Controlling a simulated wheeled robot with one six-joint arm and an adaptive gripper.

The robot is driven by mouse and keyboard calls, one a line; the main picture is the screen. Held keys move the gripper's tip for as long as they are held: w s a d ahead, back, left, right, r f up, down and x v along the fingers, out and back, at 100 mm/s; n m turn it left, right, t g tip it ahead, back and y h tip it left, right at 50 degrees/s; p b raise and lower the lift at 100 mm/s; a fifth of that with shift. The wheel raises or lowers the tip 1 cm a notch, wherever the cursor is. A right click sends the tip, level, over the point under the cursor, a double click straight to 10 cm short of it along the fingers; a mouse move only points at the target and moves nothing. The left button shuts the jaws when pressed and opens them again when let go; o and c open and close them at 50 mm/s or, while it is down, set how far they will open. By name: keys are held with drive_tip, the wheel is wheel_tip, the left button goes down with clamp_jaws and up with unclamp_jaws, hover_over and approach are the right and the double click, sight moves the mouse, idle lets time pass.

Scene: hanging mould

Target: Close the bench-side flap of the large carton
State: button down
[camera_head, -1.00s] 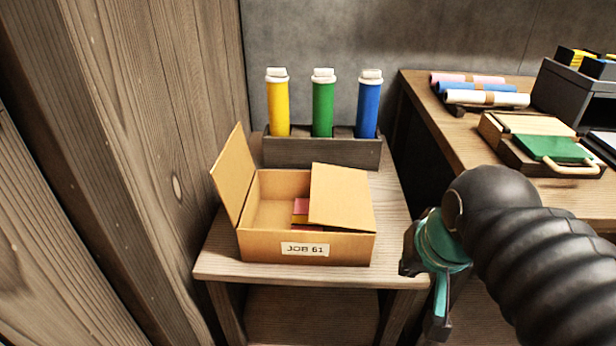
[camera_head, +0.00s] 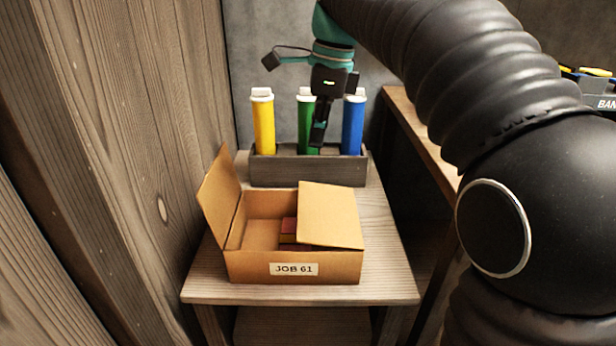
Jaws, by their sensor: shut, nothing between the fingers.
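The large carton (camera_head: 240,268), labelled JOB 61, sits on a small wooden table. Its right flap (camera_head: 330,216), on the side of the bench, lies folded inward over the right part of the opening, tilted slightly. Its left flap (camera_head: 219,197) stands up and leans outward to the left. Small red boxes (camera_head: 288,230) show inside, partly hidden under the right flap. My gripper (camera_head: 318,142) is shut and empty, pointing down above and behind the carton, in front of the green tube. It is apart from both flaps.
A grey wooden rack (camera_head: 270,172) behind the carton holds a yellow tube (camera_head: 263,122), a green tube (camera_head: 303,112) and a blue tube (camera_head: 352,125). A wooden wall (camera_head: 160,120) stands close on the left. The bench (camera_head: 425,145) at right is mostly hidden by my arm.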

sight(302, 207)
drive_tip(key=f+b, duration=0.1)
drive_tip(key=f, duration=0.3)
drive_tip(key=a+f, duration=0.1)
drive_tip(key=f, duration=0.4)
drive_tip(key=a+f+b, duration=0.1)
drive_tip(key=f, duration=0.3)
drive_tip(key=shift+a+f+b, duration=0.1)
drive_tip(key=shift+f+b, duration=0.2)
drive_tip(key=shift+a, duration=0.1)
